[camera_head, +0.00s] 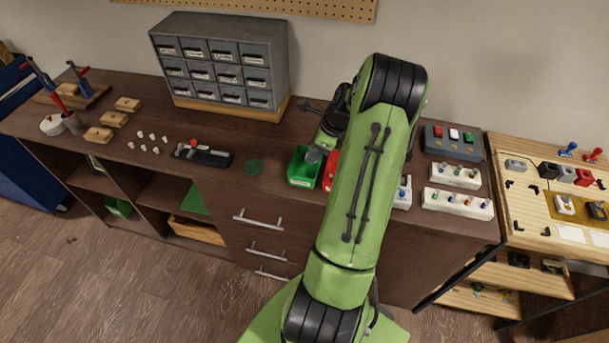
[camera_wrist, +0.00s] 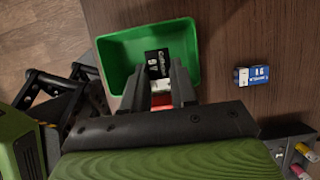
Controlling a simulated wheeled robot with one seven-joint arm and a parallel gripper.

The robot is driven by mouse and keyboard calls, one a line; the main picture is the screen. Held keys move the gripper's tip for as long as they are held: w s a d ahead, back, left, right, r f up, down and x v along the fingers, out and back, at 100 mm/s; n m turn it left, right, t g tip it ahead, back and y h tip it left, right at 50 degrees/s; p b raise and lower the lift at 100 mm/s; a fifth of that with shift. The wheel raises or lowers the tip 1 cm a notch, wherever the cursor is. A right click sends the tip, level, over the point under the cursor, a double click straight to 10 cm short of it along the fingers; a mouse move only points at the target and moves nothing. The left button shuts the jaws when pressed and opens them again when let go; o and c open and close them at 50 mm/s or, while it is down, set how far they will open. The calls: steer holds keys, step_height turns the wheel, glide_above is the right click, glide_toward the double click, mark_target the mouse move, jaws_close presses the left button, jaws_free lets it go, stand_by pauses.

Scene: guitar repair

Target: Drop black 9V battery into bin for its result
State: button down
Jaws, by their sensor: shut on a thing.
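The black 9V battery (camera_wrist: 157,63) shows in the wrist view between the fingertips of my gripper (camera_wrist: 157,76), which is shut on it. Behind it is the inside of the green bin (camera_wrist: 188,37), so battery and fingertips are over or within the bin's opening. I cannot tell how high the battery is above the floor of the bin. In the head view the green bin (camera_head: 301,180) stands on the bench left of my arm, with a red bin (camera_head: 330,172) beside it. My arm hides most of the gripper there, and the battery cannot be made out.
A blue 9V battery (camera_wrist: 251,75) lies on the bench, apart from the green bin. A drawer cabinet (camera_head: 220,60) stands behind. White racks (camera_head: 458,203) are right of my arm.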

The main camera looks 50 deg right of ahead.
steer(key=c, duration=0.8)
jaws_free()
steer(key=shift+r, duration=0.15)
steer(key=p+v, duration=0.4)
steer(key=v, duration=1.1)
steer(key=shift+s+r, duration=0.25)
steer(key=shift+r, duration=0.1)
